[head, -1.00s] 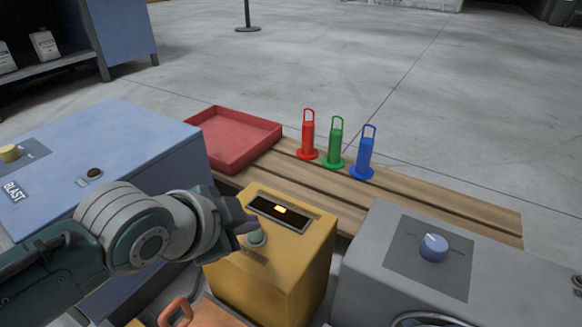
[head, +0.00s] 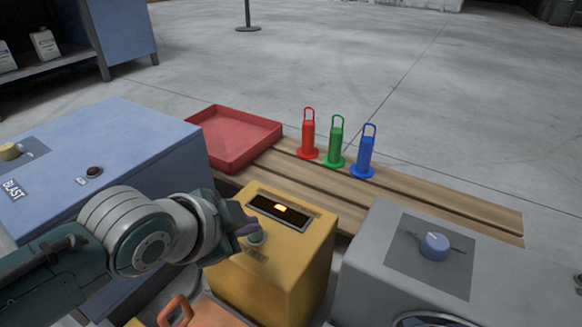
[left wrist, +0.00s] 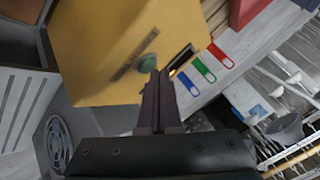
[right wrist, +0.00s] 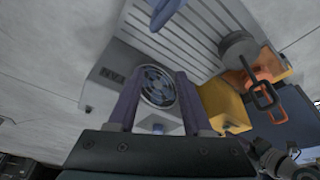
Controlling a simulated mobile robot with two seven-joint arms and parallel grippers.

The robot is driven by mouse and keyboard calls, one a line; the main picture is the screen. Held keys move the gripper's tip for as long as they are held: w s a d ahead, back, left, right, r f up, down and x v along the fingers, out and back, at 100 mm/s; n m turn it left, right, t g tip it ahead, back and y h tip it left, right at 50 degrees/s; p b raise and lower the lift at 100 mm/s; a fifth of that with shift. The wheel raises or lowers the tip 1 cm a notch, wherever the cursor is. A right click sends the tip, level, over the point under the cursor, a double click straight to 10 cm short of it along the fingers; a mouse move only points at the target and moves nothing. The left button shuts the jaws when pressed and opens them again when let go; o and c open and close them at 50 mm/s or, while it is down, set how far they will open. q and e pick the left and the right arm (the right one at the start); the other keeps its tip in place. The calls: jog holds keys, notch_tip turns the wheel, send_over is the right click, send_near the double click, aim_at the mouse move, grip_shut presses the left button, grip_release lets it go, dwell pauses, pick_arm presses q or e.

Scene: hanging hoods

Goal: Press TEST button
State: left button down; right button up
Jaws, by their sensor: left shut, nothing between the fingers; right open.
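The yellow box (head: 300,262) stands in the middle of the head view, with a dark display window (head: 283,213) showing an amber mark. A round green button (head: 257,239) sits on its top, with a label too small to read; the button also shows in the left wrist view (left wrist: 147,63). My left gripper (head: 252,229) is shut and empty, its tips right at the button and partly covering it. I cannot tell whether they touch it. In the left wrist view the closed fingers (left wrist: 160,75) point just beside the button. My right gripper (right wrist: 158,78) is open and empty.
A blue box marked BLAST (head: 120,135) stands left, under my left arm. A grey box with a blue knob (head: 435,246) stands right. Behind are a red tray (head: 235,140) and red, green and blue looped pegs (head: 336,145) on wooden slats. An orange handle (head: 175,311) is in front.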

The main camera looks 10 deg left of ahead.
pick_arm(q)
jog(key=shift+f, duration=0.4)
dwell(0.4)
dwell(0.4)
jog(key=shift+r+p, duration=0.75)
jog(key=shift+r, duration=0.05)
jog(key=shift+r, duration=0.1)
notch_tip(320, 180, up, 5)
jog(key=p, duration=0.5)
dwell(0.4)
